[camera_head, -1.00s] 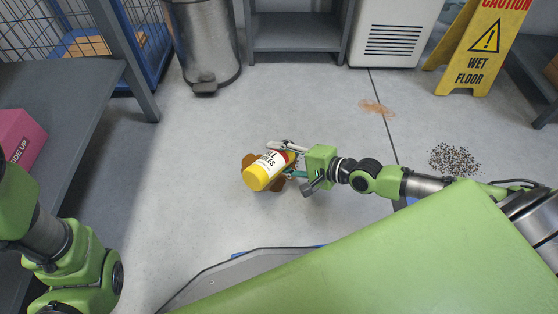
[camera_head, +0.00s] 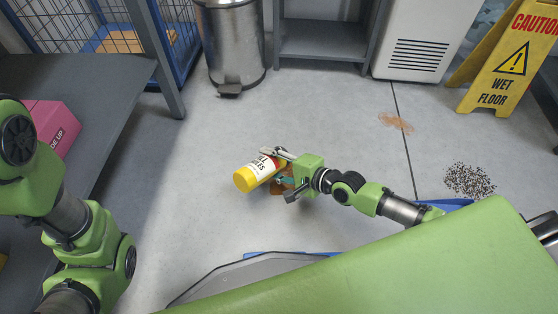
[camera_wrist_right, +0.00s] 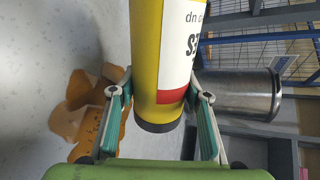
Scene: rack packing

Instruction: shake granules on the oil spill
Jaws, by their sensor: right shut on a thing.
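My right gripper (camera_head: 286,173) is shut on a yellow granule canister (camera_head: 245,179) with a white and red label. The canister is tilted nearly on its side, its yellow end to the left. In the right wrist view the canister (camera_wrist_right: 148,60) stands between the two fingers (camera_wrist_right: 160,115). A brown oil spill (camera_head: 283,182) lies on the floor below and is partly hidden by the canister and gripper. It also shows in the right wrist view (camera_wrist_right: 68,122), left of the canister, with small specks on part of it. My left arm shows at the left, but its gripper is out of view.
A paler brown stain (camera_head: 396,122) and a patch of dark granules (camera_head: 469,180) lie on the floor to the right. A wet floor sign (camera_head: 508,62), a steel bin (camera_head: 232,45) and a grey shelf (camera_head: 322,42) stand behind. A grey table (camera_head: 105,85) holds a pink box (camera_head: 55,125).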

